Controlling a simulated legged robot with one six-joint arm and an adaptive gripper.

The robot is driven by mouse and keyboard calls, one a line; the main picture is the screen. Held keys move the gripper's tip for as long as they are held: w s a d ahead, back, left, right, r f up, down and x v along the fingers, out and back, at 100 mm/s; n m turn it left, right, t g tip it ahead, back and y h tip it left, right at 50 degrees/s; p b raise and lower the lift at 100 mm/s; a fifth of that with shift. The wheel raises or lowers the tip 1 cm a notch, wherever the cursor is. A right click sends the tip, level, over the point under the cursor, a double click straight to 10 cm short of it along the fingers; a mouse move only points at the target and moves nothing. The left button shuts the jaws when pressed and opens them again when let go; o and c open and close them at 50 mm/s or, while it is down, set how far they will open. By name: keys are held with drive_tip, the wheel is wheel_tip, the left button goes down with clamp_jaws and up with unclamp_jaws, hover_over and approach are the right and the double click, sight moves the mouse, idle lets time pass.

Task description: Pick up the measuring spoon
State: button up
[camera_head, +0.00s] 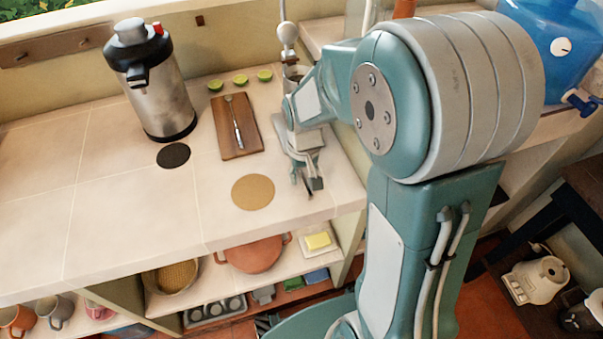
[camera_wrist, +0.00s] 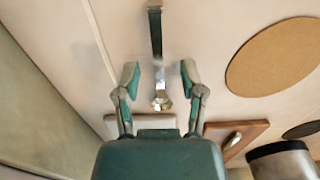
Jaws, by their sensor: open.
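A slim metal utensil (camera_wrist: 156,38), which looks like the measuring spoon, lies on the counter in the wrist view. It has a dark long part and a shiny end. My gripper (camera_wrist: 160,72) is open, with one finger on each side of the shiny end; I cannot tell whether either finger touches it. In the head view my gripper (camera_head: 305,181) points down at the counter's right part, and the arm hides much of the utensil. Another silver utensil (camera_head: 236,125) lies on a wooden board (camera_head: 224,140) to the left.
A round tan mat (camera_head: 253,192) lies left of my gripper. A steel dispenser (camera_head: 158,95), a dark coaster (camera_head: 173,155) and green lime halves (camera_head: 240,80) are farther left and back. A pale flat block (camera_wrist: 140,122) lies near the fingers. The counter's front left is clear.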

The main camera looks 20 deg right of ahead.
sight(303, 178)
drive_tip(key=shift+f, duration=0.2)
clamp_jaws()
drive_tip(key=shift+r, duration=0.6)
wheel_tip(303, 178, up, 2)
drive_tip(key=shift+s+r, duration=0.1)
drive_tip(key=shift+r, duration=0.1)
drive_tip(key=s+r, duration=0.4)
drive_tip(key=r, duration=0.1)
drive_tip(key=shift+s+r, duration=0.1)
drive_tip(key=shift+s, duration=0.15)
drive_tip(key=s+r, duration=0.4)
drive_tip(key=s, duration=0.5)
drive_tip(key=shift+s+r, duration=0.15)
drive_tip(key=shift+s, duration=0.1)
